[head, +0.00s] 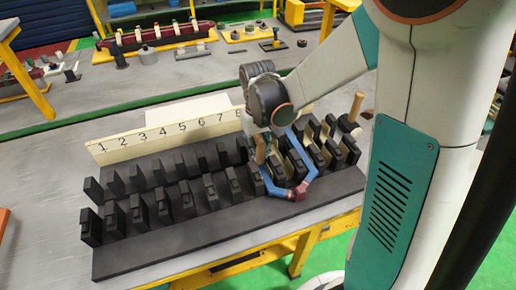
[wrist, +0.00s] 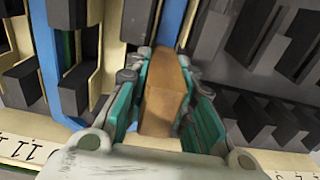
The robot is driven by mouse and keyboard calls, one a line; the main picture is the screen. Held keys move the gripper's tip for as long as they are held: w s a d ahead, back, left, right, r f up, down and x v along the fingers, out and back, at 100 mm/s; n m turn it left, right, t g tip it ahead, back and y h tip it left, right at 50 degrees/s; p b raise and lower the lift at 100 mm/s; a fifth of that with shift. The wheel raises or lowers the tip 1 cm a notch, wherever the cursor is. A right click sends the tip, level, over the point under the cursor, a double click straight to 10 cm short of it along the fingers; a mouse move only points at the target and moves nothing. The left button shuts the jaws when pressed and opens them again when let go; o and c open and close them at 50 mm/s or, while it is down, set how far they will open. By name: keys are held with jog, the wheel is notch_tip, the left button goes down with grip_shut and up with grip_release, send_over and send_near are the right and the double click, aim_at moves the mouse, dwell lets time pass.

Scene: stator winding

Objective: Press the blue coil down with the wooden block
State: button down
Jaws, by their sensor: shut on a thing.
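The blue coil (head: 311,176) sits in the black slotted stator fixture (head: 205,232), with its two sides between the black teeth and a reddish-brown band at its near end. Its blue strips also show in the wrist view (wrist: 42,45), one just beyond my gripper. My gripper (head: 262,140) is above the coil's left side in the head view. It is shut on the wooden block (wrist: 165,95), which stands between the teal finger pads. The block's lower end (head: 260,152) shows at the coil's left side; whether it touches the coil is hidden.
A numbered cream plate (head: 165,134) stands along the fixture's back edge. A mallet with a wooden handle (head: 356,106) stands at the fixture's right end. Rows of black teeth surround the coil. The grey table (head: 60,170) is clear at the left.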

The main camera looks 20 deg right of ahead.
jog(key=shift+f+b, duration=0.4)
jog(key=shift+b, duration=0.05)
dwell(0.7)
jog(key=shift+r, duration=0.1)
dwell(0.3)
notch_tip(320, 180, up, 12)
jog(key=p, duration=0.8)
jog(key=shift+f, duration=0.25)
jog(key=shift+s+f, duration=0.1)
